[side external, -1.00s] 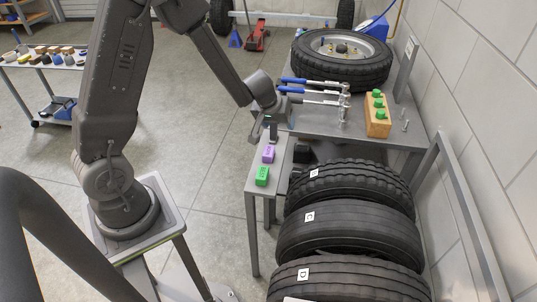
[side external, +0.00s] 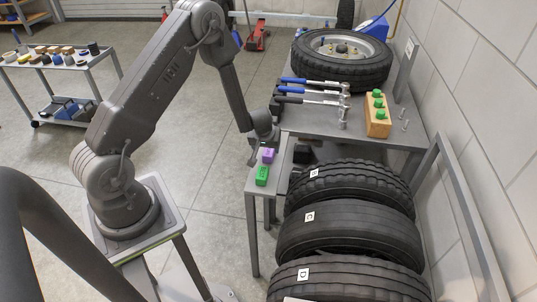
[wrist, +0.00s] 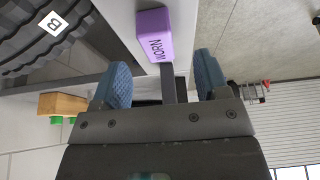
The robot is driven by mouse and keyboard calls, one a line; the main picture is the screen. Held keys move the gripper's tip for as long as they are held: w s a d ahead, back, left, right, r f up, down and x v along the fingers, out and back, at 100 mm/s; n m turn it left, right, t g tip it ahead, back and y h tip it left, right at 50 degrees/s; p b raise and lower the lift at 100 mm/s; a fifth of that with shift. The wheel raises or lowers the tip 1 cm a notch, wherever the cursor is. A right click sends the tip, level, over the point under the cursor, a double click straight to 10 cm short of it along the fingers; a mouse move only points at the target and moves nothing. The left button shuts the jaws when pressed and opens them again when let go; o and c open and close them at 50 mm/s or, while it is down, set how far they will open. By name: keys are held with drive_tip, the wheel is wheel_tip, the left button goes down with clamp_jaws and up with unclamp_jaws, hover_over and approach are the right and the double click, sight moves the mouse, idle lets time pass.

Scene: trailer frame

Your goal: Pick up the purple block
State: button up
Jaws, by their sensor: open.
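The purple block (side external: 268,156) stands on the narrow grey bench (side external: 256,184), just beyond a green block (side external: 262,176). In the wrist view the purple block (wrist: 157,33) shows the word WORN and lies ahead of the gap between the fingers. My gripper (side external: 262,143) is close to the purple block on its far side in the side view. I cannot tell whether a finger touches the block.
Tyres (side external: 345,235) stand in a row right of the bench. The larger table (side external: 368,137) holds blue-handled tools (side external: 312,90), a wooden holder (side external: 377,122) with green pieces, and a wheel (side external: 343,57). Open floor (side external: 200,150) lies left of the bench.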

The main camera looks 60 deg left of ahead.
sight(269, 151)
drive_tip(key=shift+w+x, duration=0.15)
drive_tip(key=shift+x, duration=1.2)
drive_tip(key=shift+w+x, duration=0.1)
drive_tip(key=shift+x, duration=1.25)
drive_tip(key=shift+a+r, duration=0.1)
drive_tip(key=shift+r, duration=0.05)
drive_tip(key=c, duration=1)
drive_tip(key=shift+r, duration=0.95)
drive_tip(key=r, duration=0.2)
drive_tip(key=shift+s+a+r, duration=0.3)
drive_tip(key=shift+r, duration=0.1)
drive_tip(key=s+a+r, duration=0.4)
drive_tip(key=s, duration=0.1)
drive_tip(key=s+a+r, duration=0.2)
drive_tip(key=s+a, duration=0.1)
drive_tip(key=shift+r, duration=0.2)
